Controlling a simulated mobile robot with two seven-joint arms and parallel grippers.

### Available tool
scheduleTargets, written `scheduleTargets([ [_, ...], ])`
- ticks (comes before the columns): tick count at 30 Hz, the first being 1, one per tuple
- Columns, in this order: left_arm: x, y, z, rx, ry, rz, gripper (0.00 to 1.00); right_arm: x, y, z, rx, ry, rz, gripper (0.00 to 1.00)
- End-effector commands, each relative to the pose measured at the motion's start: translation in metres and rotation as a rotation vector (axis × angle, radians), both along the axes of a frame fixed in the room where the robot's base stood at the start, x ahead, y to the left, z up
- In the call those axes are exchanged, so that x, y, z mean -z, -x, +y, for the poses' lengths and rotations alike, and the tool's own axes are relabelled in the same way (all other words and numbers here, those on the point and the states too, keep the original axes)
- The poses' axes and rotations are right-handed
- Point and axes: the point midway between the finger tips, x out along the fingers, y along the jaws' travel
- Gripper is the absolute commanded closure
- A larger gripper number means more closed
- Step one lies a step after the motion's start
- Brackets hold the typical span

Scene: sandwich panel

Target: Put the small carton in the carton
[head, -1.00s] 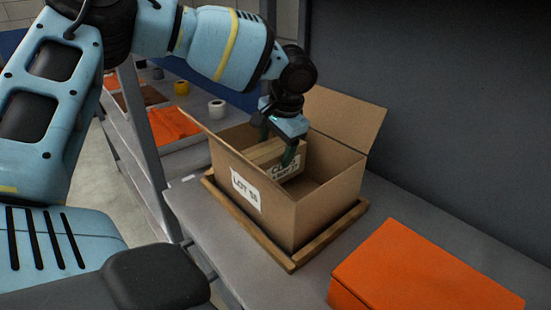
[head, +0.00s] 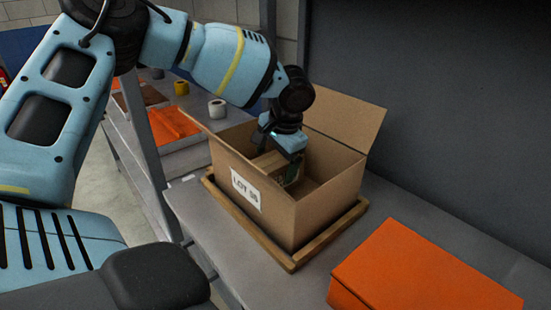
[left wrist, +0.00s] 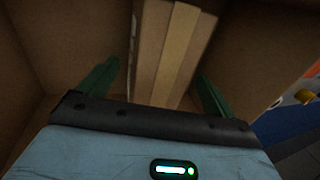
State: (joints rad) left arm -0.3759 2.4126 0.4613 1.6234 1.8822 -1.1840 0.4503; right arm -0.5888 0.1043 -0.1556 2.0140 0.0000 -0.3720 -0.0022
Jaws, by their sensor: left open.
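The large open carton (head: 318,206), labelled LOT, stands in a wooden frame on the grey shelf in the head view. The small carton (head: 268,163) is inside it, low between its walls. It also shows in the left wrist view (left wrist: 172,50) as a brown box with a paler tape strip. My left gripper (head: 284,165) reaches down into the large carton over the small one. In the left wrist view its green fingers (left wrist: 155,85) stand apart, one on each side of the small carton, with gaps visible. The small carton's underside is hidden.
The wooden frame (head: 292,264) surrounds the large carton's base. An orange box (head: 420,275) lies at the front right. Orange cloth (head: 172,124) and a few rolls lie on the surface behind the grey post (head: 145,130). A dark wall rises behind the carton.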

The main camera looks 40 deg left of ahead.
Motion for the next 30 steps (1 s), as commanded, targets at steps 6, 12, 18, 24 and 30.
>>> scheduleTargets([
  [6,-0.012,-0.001,-0.003,0.001,0.000,-0.003,0.09,0.000,0.000,0.000,0.000,0.000,0.000,0.64],
  [12,-0.047,0.000,-0.013,0.001,-0.001,-0.005,0.09,0.001,0.001,0.000,0.000,0.000,0.002,0.64],
  [18,-0.084,0.002,-0.023,0.000,0.000,-0.003,0.09,0.002,0.002,0.000,0.000,0.001,0.003,0.64],
  [24,-0.109,0.003,-0.030,0.000,0.000,-0.001,0.09,0.002,0.001,0.000,-0.001,0.000,0.003,0.64],
  [30,-0.117,0.003,-0.032,0.001,0.000,0.000,0.09,0.002,0.001,0.000,-0.001,0.000,0.003,0.64],
])
